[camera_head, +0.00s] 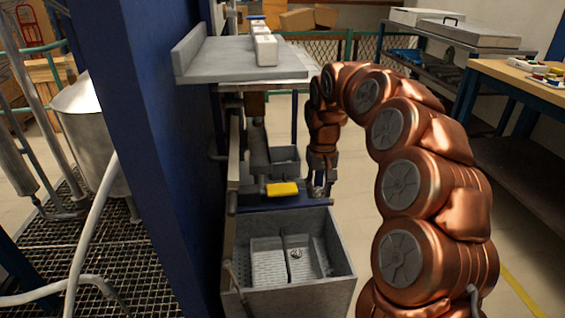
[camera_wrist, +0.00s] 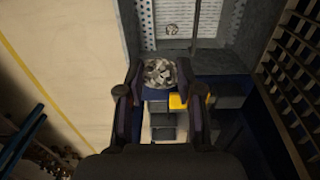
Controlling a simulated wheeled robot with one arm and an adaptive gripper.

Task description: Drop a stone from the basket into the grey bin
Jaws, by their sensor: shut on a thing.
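My gripper (camera_head: 318,190) is shut on a grey, mottled stone (camera_wrist: 160,72), which sits between the fingertips in the wrist view. In the head view the gripper hangs pointing down just right of a yellow object, beyond the far edge of a large grey basin (camera_head: 345,275). A small round stone-like thing (camera_head: 295,253) lies on the basin's perforated floor; it also shows in the wrist view (camera_wrist: 172,30). A small grey open bin (camera_head: 285,156) stands farther back, left of the gripper. I cannot tell which container is the basket.
The yellow object (camera_head: 282,189) lies on a dark blue ledge close to the gripper. A blue post (camera_head: 130,120) and a grey shelf (camera_head: 225,58) with white blocks stand at the left. Open floor (camera_wrist: 60,70) lies beside the gripper.

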